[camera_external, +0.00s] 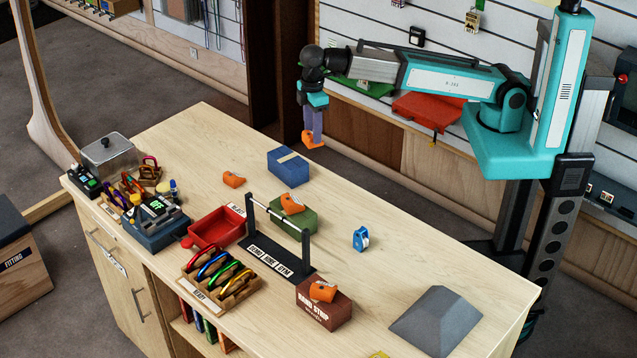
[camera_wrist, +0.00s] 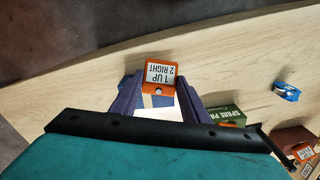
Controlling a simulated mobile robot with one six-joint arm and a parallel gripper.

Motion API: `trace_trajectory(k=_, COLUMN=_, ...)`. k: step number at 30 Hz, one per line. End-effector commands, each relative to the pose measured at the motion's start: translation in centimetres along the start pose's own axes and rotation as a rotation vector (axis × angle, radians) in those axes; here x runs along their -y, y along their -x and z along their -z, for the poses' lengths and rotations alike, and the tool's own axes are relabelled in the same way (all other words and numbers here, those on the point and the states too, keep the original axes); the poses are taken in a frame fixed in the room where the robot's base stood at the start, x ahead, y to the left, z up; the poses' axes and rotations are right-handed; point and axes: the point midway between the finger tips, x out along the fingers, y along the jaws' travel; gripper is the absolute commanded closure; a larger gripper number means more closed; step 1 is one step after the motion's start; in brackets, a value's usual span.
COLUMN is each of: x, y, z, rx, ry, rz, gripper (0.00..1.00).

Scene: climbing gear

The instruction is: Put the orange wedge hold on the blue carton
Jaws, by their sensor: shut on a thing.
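My gripper (camera_external: 316,130) is shut on an orange wedge hold (camera_external: 313,141), held in the air near the table's far edge, up and to the right of the blue carton in the external view. In the wrist view the held wedge (camera_wrist: 161,74) shows a label reading "1 UP 2 RIGHT" between the two purple fingers. The blue carton (camera_external: 289,171) stands on the table with a pale tape strip across its top and nothing on it. In the wrist view a small bluish patch shows between the fingers, mostly hidden.
Other orange wedges lie on the bare table (camera_external: 233,180), on the green carton (camera_external: 293,222) and on the brown carton (camera_external: 322,313). A black hangboard stand (camera_external: 280,259), red tray (camera_external: 217,228) and blue device (camera_external: 361,239) stand nearby. Table right of the blue carton is clear.

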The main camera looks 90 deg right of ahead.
Motion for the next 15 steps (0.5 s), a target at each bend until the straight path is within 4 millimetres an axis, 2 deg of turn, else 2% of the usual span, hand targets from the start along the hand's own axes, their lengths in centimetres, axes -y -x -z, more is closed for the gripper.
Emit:
trace_trajectory(k=1, x=-0.2, y=-0.1, z=0.8, rx=0.000, ry=0.000, rz=0.000, gripper=0.81)
trace_trajectory(k=15, x=-1.4, y=-0.6, z=5.3, rx=0.000, ry=0.000, rz=0.000, gripper=0.81)
